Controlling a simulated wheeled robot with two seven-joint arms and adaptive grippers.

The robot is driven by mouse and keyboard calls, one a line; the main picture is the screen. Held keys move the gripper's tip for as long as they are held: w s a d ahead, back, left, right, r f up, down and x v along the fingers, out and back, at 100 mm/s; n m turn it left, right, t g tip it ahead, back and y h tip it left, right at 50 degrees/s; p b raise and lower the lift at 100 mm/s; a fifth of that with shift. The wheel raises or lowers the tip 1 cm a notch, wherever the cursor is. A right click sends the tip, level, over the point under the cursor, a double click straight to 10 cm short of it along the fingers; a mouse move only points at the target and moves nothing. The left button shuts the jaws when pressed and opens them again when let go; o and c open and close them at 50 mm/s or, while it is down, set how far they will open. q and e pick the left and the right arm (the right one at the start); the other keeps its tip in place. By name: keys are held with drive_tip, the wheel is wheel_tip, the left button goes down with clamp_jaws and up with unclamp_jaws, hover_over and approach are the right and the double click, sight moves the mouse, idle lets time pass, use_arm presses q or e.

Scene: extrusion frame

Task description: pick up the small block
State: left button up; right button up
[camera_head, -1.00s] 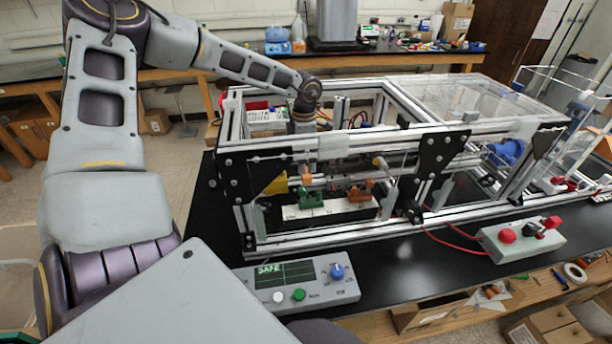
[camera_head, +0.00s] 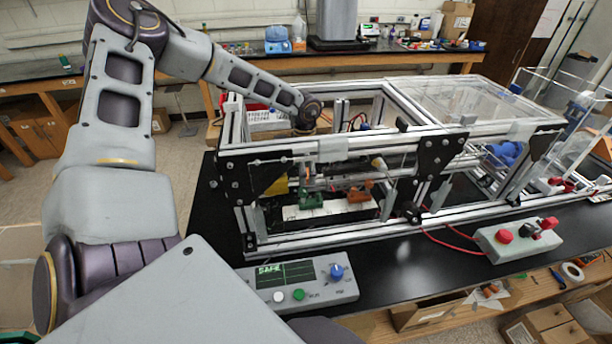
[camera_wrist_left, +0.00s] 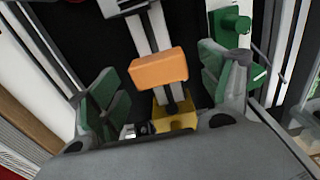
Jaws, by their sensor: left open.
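The small orange block (camera_wrist_left: 158,70) shows in the left wrist view, between the two green-padded fingers of my left gripper (camera_wrist_left: 158,62). The gripper is open, with gaps between the block and both fingers. A yellow block (camera_wrist_left: 175,116) lies nearer the palm in that picture, beyond the gripper body. In the head view my left arm reaches down into the extrusion frame (camera_head: 330,243). My right gripper is not in view.
A green clamp (camera_head: 311,201) and an orange-brown one (camera_head: 359,193) sit on a white base inside the frame. Metal bars and black corner plates (camera_head: 440,160) surround the reach. A control box (camera_head: 300,282) and a button box (camera_head: 518,240) stand in front on the black table.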

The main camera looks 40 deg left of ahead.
use_arm(q)
drive_tip(key=shift+f, duration=0.4)
drive_tip(key=c, duration=0.9)
